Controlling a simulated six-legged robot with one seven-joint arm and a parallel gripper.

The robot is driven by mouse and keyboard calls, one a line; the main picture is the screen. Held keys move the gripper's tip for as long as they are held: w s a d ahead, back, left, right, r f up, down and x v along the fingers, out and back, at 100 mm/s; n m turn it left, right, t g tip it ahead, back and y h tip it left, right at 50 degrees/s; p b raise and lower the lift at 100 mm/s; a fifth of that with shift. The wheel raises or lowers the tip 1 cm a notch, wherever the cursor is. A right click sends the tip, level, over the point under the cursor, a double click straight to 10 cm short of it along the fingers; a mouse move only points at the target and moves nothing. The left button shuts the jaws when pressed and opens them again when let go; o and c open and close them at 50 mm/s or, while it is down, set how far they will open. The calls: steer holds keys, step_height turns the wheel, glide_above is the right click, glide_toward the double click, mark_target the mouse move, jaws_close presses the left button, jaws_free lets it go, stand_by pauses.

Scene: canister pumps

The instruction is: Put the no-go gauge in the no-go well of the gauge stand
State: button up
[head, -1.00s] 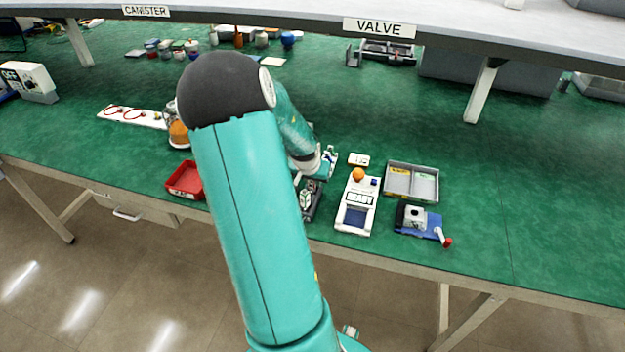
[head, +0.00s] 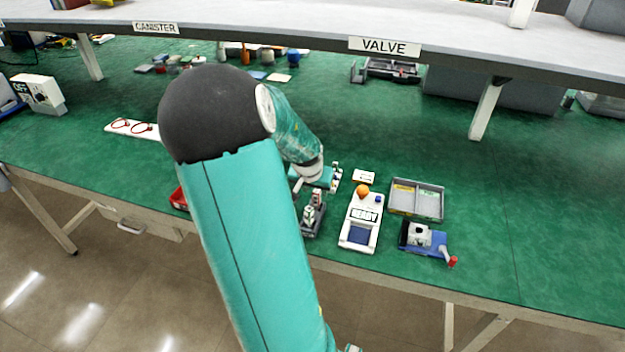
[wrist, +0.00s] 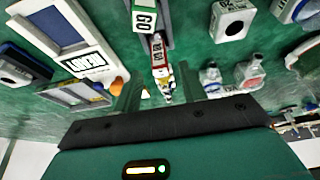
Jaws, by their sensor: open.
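The gauge stand (head: 313,232) is a dark base near the front of the green bench, left of the white handheld unit. In the wrist view a white block marked GO (wrist: 145,18) and a red-and-white labelled part (wrist: 158,48) stand in line on its dark body. A small red, white and yellow piece (wrist: 162,80), perhaps the no-go gauge, shows between my fingers. My gripper (wrist: 158,92) is open, its two green fingers on either side of that piece, with no contact visible. In the head view my gripper (head: 334,178) is just behind the stand, partly hidden by my arm.
The white unit (head: 361,222) with an orange knob stands right of the stand. A grey divided tray (head: 416,214) and a blue fixture with a red-tipped handle (head: 428,240) lie further right. A red tray (head: 179,198) is mostly behind my arm.

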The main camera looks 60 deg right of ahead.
steer(key=v, duration=0.6)
steer(key=w+a+r+n+t+y, duration=0.1)
steer(key=w+a+r+n, duration=0.2)
steer(key=a, duration=0.5)
steer(key=w+a+r+n+t+y, duration=0.2)
steer(key=w+a, duration=0.3)
steer(key=a, duration=0.3)
steer(key=w+a+r+n+t+y, duration=0.1)
steer(key=w+a+r+n, duration=0.2)
steer(key=a, duration=0.5)
steer(key=s+a+r+n, duration=0.2)
steer(key=a, duration=0.5)
steer(key=s+a+r+n, duration=0.2)
steer(key=a+n, duration=0.1)
steer(key=a, duration=0.4)
steer(key=s+a+r+n, duration=0.2)
steer(key=a+n, duration=0.1)
steer(key=a, duration=0.4)
steer(key=shift+s+r+t+y, duration=0.3)
steer(key=shift+t, duration=0.1)
steer(key=shift+c, duration=0.6)
